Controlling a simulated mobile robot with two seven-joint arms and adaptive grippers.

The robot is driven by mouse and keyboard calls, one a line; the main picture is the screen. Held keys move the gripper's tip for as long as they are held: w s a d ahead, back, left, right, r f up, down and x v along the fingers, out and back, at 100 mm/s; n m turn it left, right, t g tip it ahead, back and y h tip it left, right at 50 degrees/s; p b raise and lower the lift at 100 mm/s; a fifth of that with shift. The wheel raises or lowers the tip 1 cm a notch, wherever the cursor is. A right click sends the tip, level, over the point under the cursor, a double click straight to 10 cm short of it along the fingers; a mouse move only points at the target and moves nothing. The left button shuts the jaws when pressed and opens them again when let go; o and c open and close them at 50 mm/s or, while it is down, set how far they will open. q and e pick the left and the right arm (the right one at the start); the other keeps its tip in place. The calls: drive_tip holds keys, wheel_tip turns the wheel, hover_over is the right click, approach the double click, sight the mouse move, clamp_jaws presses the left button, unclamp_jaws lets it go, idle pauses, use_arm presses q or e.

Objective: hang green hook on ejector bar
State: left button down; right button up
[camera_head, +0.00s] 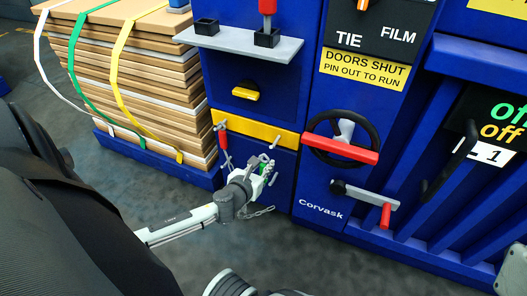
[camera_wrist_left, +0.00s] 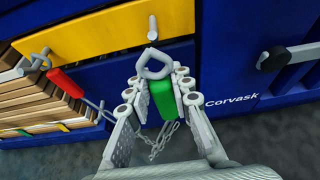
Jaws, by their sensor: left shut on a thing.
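The green hook (camera_wrist_left: 162,98) has a green grip and a grey metal loop at its top. My left gripper (camera_wrist_left: 160,90) is shut on the green grip, with the loop sticking out beyond the fingertips. The yellow ejector bar (camera_wrist_left: 105,36) crosses the blue machine front. A grey peg (camera_wrist_left: 153,30) on it shows just above the loop; I cannot tell whether they touch. In the head view the left gripper (camera_head: 262,171) holds the green hook (camera_head: 265,169) below the right part of the yellow bar (camera_head: 250,127). My right gripper is not in view.
A red-handled hook (camera_head: 224,139) hangs at the bar's left end. A chain (camera_wrist_left: 158,140) dangles below the gripper. A strapped stack of boards (camera_head: 140,75) stands left. A handwheel with a red bar (camera_head: 340,149) and a red-handled lever (camera_head: 385,214) are right.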

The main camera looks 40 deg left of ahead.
use_arm(q)
drive_tip(key=shift+w, duration=0.15)
approach(279, 144)
drive_tip(key=shift+w+a+f, duration=0.25)
drive_tip(key=shift+w+f, duration=0.3)
idle(0.4)
drive_tip(key=shift+w, duration=0.1)
drive_tip(key=shift+f+b+x, duration=0.2)
drive_tip(key=shift+b+x, duration=0.3)
drive_tip(key=shift+x, duration=0.7)
drive_tip(key=shift+w+a, duration=0.25)
drive_tip(key=shift+w, duration=0.75)
